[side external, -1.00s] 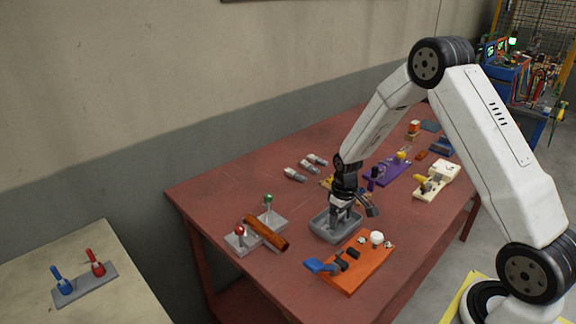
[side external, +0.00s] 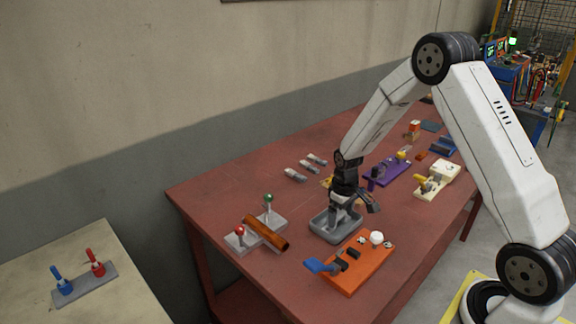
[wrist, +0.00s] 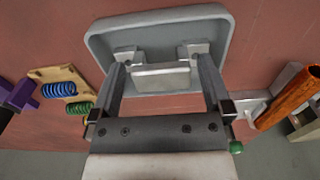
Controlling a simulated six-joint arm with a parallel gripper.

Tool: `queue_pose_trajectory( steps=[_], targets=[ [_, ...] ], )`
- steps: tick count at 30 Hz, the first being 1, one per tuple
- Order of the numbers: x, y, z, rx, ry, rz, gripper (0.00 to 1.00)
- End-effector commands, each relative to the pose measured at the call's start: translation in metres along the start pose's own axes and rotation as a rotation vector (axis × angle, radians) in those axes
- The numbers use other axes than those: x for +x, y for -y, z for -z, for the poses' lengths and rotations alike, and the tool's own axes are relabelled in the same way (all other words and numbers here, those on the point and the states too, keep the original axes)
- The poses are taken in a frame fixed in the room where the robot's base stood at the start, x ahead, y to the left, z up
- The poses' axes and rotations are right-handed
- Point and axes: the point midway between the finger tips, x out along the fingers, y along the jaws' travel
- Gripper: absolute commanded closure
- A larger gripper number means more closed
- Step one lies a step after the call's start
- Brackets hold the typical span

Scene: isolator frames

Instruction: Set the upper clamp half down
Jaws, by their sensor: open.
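A grey metal clamp half (wrist: 162,76), a flat bar with a raised lug at each end, lies in a shallow grey tray (wrist: 160,17). In the wrist view it sits between the fingertips of my gripper (wrist: 160,62), which are spread apart with one near each lug. I cannot tell whether the fingers still touch it. In the side view my gripper (side external: 336,215) points down into the tray (side external: 324,237), and the fingers largely hide the piece there.
Left of the tray, an orange-brown pipe (side external: 266,232) lies by grey blocks with red and green knobs. An orange board (side external: 358,268) with a blue handle is in front. A purple fixture (side external: 388,173) stands behind. Three small grey parts (side external: 306,167) lie on the red table.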

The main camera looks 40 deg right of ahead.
Motion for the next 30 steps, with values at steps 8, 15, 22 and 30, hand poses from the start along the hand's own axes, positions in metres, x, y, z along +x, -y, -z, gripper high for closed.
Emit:
queue_pose_trajectory(
  steps=[8,15,22,30],
  targets=[
    [-0.036,0.000,0.000,0.000,-0.002,-0.001,0.00],
    [-0.072,0.000,0.001,0.000,-0.004,-0.001,0.00],
    [-0.099,0.000,0.000,0.000,-0.002,-0.001,0.00],
    [-0.109,0.000,0.000,0.000,0.000,0.000,0.00]
  ],
)
